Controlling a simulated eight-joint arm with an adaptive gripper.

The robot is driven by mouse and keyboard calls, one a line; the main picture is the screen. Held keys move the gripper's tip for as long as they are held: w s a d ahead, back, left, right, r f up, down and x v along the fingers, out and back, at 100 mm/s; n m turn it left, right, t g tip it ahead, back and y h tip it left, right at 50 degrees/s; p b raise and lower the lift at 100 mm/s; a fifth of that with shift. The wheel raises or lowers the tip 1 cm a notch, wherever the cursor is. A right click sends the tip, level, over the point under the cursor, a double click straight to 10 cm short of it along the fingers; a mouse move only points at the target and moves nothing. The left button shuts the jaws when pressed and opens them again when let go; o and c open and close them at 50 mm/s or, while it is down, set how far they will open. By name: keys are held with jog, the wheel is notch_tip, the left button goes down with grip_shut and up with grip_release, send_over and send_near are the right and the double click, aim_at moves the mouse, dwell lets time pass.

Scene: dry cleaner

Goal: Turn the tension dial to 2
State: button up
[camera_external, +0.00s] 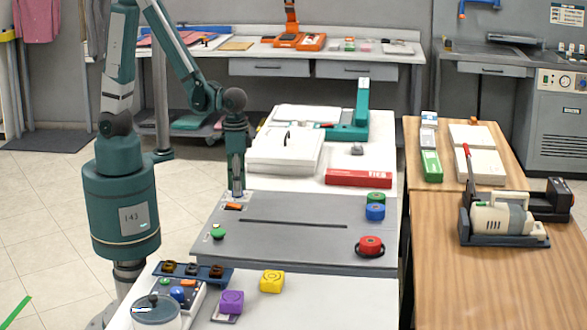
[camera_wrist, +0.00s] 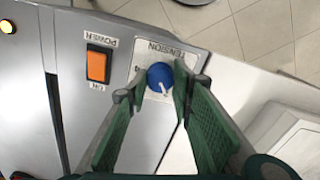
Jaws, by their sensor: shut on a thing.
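The tension dial (camera_wrist: 158,74) is a round blue knob with a white mark on a pale plate lettered TENSION. In the wrist view the white mark points toward the lower edge of the picture; the scale numbers are too small or covered to read. My gripper (camera_wrist: 153,82) has one finger on each side of the dial and is shut on it. In the external view my gripper (camera_external: 238,191) points straight down at the far left corner of the grey machine top (camera_external: 300,209), and the dial is hidden there by the fingers.
An orange power switch (camera_wrist: 97,66) sits close beside the dial; it also shows in the external view (camera_external: 233,206). A green button (camera_external: 218,232) is nearer the front. Spools (camera_external: 375,212) stand at the right. The middle of the machine top is clear except for a slot.

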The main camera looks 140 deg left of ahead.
jog(key=shift+m, duration=0.6)
jog(key=o, duration=0.9)
jog(key=shift+r, duration=0.2)
jog(key=shift+r, duration=5.8)
jog(key=shift+d, duration=0.1)
